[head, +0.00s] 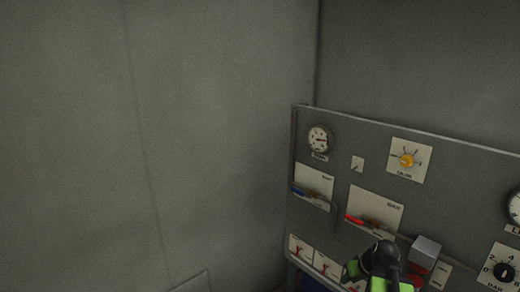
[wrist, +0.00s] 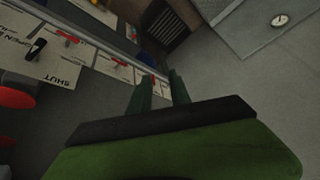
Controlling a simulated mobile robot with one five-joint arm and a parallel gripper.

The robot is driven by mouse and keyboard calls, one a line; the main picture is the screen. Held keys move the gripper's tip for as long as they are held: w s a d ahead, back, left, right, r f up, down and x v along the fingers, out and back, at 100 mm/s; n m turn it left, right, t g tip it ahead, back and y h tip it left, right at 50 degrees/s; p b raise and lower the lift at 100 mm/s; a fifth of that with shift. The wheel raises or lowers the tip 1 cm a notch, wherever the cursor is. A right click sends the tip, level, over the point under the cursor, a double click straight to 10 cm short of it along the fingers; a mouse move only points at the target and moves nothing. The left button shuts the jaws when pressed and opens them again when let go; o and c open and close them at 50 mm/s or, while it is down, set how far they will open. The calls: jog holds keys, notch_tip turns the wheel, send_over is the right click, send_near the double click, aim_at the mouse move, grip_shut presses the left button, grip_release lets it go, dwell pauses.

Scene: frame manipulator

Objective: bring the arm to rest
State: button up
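My gripper (wrist: 160,80) shows in the wrist view with its two dark green fingers apart and nothing between them. In the head view, the black and green end of my arm (head: 381,265) is at the lower right, in front of the lower part of a grey panel (head: 350,157). The fingertips cannot be made out there. I cannot tell how far the arm is from the panel.
The panel carries a round gauge (head: 319,139), a yellow knob (head: 406,160), a blue-handled valve (head: 309,192), a red-handled valve (head: 368,222) and a black dial (head: 503,272). A grey box (head: 425,251) is close beside my arm. A bare wall (head: 200,130) fills the left.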

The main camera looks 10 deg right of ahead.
jog(key=w+a+f+n+g+b, duration=0.1)
jog(key=a+f+n, duration=0.1)
jog(key=a, duration=0.9)
jog(key=w+a+f+n+g+b, duration=0.1)
jog(key=w+a+f, duration=0.1)
jog(key=a, duration=0.8)
jog(key=s+a+f+m+g, duration=0.1)
jog(key=s+a+m+g, duration=0.1)
jog(key=s+a, duration=0.3)
jog(key=shift+s+f+g+h, duration=0.25)
jog(key=shift+s+g+h, duration=0.2)
jog(key=shift+g, duration=0.15)
